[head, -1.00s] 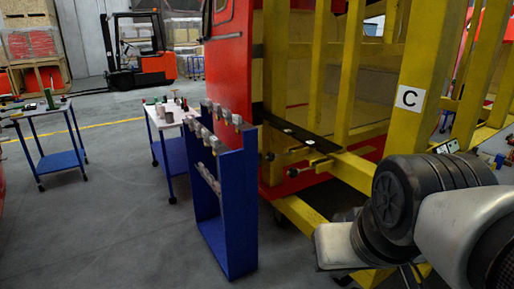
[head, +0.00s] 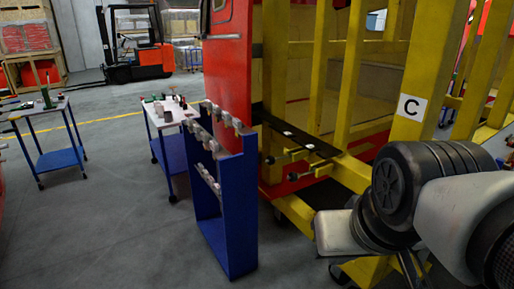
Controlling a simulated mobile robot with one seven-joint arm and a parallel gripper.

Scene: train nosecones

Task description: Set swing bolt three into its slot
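Two dark swing bolts with round knobs stick out to the left from the lower yellow frame, an upper one (head: 270,159) and a lower one (head: 293,177). I cannot tell which bolt is number three. A black strip (head: 300,138) with pale spots runs along the frame edge just above them; the slots are too small to make out. My arm reaches in from the right, with a grey block at its left end, right of and below the bolts. My gripper's fingers cannot be made out clearly, and the arm hides part of the frame.
A tall blue rack (head: 228,215) with several grey clamps along its bars stands left of the bolts. Two blue carts, one (head: 60,160) far left and one (head: 172,152) behind the rack, hold small parts. A forklift (head: 135,50) stands behind. The floor at front left is clear.

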